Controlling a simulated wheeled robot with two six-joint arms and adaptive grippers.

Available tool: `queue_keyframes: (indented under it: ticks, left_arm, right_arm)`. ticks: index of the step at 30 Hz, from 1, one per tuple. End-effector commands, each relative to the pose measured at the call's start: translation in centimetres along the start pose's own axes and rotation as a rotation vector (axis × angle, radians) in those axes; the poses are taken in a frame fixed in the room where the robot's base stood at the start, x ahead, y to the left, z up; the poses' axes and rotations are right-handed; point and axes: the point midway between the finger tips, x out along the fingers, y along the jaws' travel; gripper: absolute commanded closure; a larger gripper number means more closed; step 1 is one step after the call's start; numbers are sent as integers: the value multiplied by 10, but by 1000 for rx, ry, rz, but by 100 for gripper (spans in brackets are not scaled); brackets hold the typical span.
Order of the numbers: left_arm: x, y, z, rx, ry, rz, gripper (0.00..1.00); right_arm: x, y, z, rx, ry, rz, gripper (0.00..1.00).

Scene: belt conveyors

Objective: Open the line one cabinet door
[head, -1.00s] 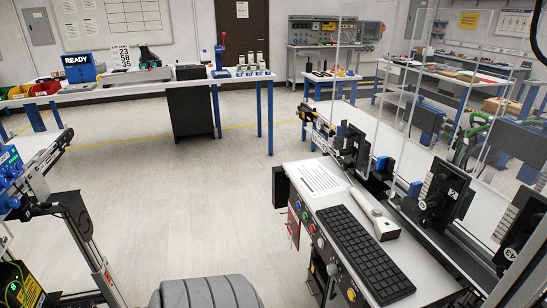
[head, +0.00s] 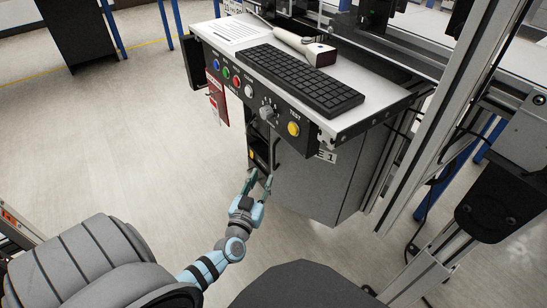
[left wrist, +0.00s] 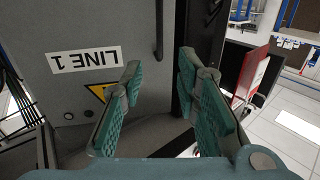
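The grey line one cabinet door (head: 310,188) is below the control desk and appears shut. It also shows in the left wrist view (left wrist: 95,30), with an upside-down "LINE 1" label (left wrist: 87,60) and a yellow warning sign. Its dark upright bar handle (head: 276,150) is near the door's left edge in the head view; in the left wrist view the handle (left wrist: 159,28) is just beyond the fingers. My left gripper (head: 260,177) is open and empty, just below and in front of the handle, apparently not touching it. My right gripper is in neither view.
The control desk (head: 395,105) overhangs the cabinet and carries a keyboard (head: 300,78), a scanner and a paper. Buttons, a knob and a red tag (head: 217,100) are on its front. A metal frame post (head: 440,120) stands to the right. The floor at left is clear.

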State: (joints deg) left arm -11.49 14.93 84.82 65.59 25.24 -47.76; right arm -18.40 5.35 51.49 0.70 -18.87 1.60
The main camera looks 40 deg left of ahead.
Motion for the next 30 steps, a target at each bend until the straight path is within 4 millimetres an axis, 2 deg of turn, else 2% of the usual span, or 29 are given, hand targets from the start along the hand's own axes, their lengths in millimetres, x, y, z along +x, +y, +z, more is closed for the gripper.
queue_keyframes:
  ticks: [7,9,12,18,27,30]
  left_arm:
    - [73,0,2,-2,2,0,71]
    - [93,0,3,-1,2,0,71]
    - [110,1,2,0,-2,1,71]
    - [125,1,0,0,-4,3,71]
    - [127,1,-1,0,-4,3,71]
    - [127,1,-1,0,-4,3,87]
  right_arm:
    - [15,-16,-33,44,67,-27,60]
    - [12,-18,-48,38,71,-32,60]
    - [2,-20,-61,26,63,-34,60]
    - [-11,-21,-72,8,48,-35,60]
    - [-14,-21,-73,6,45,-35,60]
    - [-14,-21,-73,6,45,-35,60]
